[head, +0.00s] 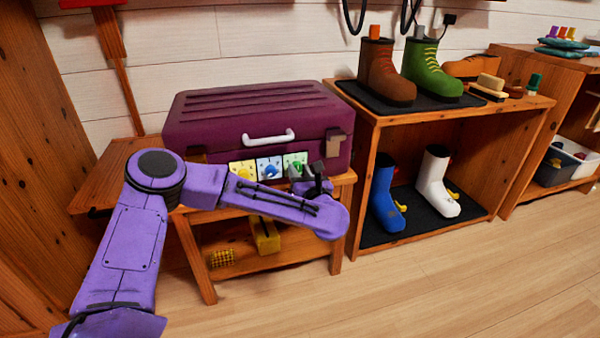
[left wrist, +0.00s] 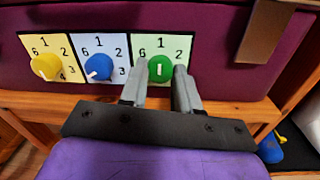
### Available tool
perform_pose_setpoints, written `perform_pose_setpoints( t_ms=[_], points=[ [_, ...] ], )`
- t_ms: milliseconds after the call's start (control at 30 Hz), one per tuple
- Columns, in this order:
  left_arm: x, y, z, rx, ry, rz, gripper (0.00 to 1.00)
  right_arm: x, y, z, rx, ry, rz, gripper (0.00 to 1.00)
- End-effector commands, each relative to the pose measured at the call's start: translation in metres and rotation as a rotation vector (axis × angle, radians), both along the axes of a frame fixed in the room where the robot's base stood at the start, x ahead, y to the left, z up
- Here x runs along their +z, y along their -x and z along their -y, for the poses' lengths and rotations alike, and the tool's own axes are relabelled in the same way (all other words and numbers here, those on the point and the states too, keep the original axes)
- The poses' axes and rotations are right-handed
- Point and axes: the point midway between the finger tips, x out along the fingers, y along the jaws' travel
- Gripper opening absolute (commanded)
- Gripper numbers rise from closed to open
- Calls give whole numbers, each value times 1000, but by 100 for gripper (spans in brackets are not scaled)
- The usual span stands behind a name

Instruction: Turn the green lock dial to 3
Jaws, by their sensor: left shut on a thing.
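The green lock dial (left wrist: 160,66) sits on a white-green numbered plate on the front of a purple suitcase (head: 250,112). In the left wrist view, 6, 1 and 2 show around it; its lower numbers are hidden by my fingers. A short white mark stands about upright on the dial; I cannot tell which number it points to. My left gripper (left wrist: 160,75) is shut on the green dial, one finger on each side. In the head view, my left gripper (head: 303,177) partly covers the dial. My right gripper is not in view.
A yellow dial (left wrist: 46,66) and a blue dial (left wrist: 99,66) sit left of the green one. A metal latch (left wrist: 265,30) is close on the right. The suitcase rests on a wooden stand (head: 190,245); a boot shelf (head: 367,180) stands to the right.

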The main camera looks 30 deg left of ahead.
Motion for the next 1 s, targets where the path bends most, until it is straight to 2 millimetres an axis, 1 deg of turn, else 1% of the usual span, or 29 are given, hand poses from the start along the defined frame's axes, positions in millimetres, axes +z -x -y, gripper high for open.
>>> perform_pose_setpoints(
  t_ms=[167, 367, 1000],
  points=[
    [3, 0, 0, 0, -41, -48, 1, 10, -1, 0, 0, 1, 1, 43],
    [5, 0, 0, 0, -134, -155, 1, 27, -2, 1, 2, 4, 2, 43],
    [4, 1, 0, -1, -527, -616, 1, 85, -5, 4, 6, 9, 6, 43]
  ],
)
